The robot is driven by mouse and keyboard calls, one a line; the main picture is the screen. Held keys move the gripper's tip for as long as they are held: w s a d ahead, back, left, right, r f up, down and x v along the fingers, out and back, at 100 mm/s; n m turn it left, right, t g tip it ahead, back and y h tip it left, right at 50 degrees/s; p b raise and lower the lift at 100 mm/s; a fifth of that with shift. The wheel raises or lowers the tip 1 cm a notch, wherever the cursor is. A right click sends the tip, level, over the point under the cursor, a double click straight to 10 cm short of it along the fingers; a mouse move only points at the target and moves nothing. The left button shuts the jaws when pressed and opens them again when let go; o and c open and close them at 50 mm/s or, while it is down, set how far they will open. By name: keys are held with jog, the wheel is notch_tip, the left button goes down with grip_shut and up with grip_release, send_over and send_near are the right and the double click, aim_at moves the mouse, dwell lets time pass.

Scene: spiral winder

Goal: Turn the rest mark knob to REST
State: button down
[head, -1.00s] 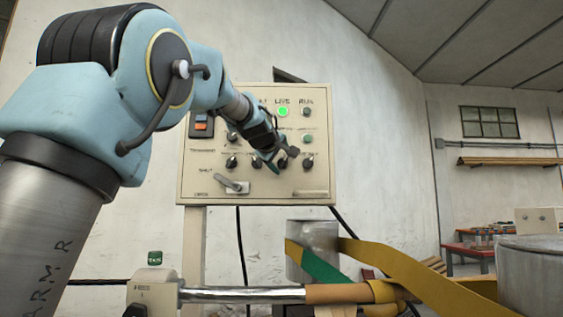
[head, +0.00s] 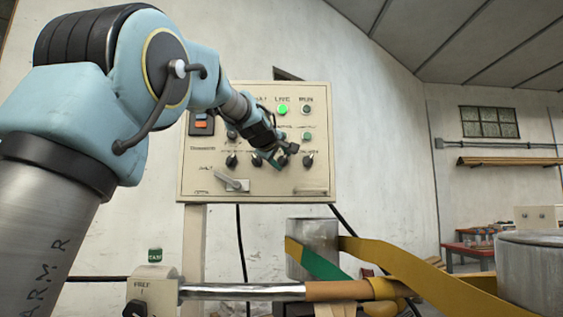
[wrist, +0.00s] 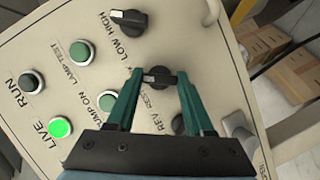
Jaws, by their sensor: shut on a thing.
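The rest mark knob (wrist: 165,80) is a black rotary knob on the beige control panel (head: 205,178), with lettering that reads like REST beside it in the wrist view. Its pale pointer line points left in that view. My gripper (wrist: 161,75) has its two green fingers on either side of this knob and is shut on it. In the head view, my gripper (head: 281,155) is at the lower right row of panel knobs and hides most of this knob.
Close by are a LOW HIGH knob (wrist: 128,20), another black knob (wrist: 180,125) between the finger bases, and a lit green LIVE lamp (head: 282,110). A lever switch (head: 233,184) is at lower left.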

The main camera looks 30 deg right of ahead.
jog(key=n+b, duration=0.1)
jog(key=n+h+b, duration=0.1)
jog(key=b, duration=0.1)
jog(key=shift+a+f+n, duration=0.1)
jog(key=shift+f+n, duration=0.2)
jog(key=shift+f, duration=0.1)
jog(key=n+b, duration=0.2)
jog(key=n+t+h+b, duration=0.1)
jog(key=n+b, duration=0.1)
jog(key=b, duration=0.1)
jog(key=shift+f+h+b, duration=0.15)
jog(key=shift+h+b, duration=0.15)
jog(key=n+t+b, duration=0.1)
jog(key=n+b, duration=0.2)
jog(key=shift+h, duration=0.3)
jog(key=shift+n+t+b, duration=0.6)
jog(key=shift+n+b, duration=0.35)
jog(key=shift+n, duration=0.45)
jog(key=shift+r, duration=0.2)
jog(key=shift+c, duration=1.4)
grip_release()
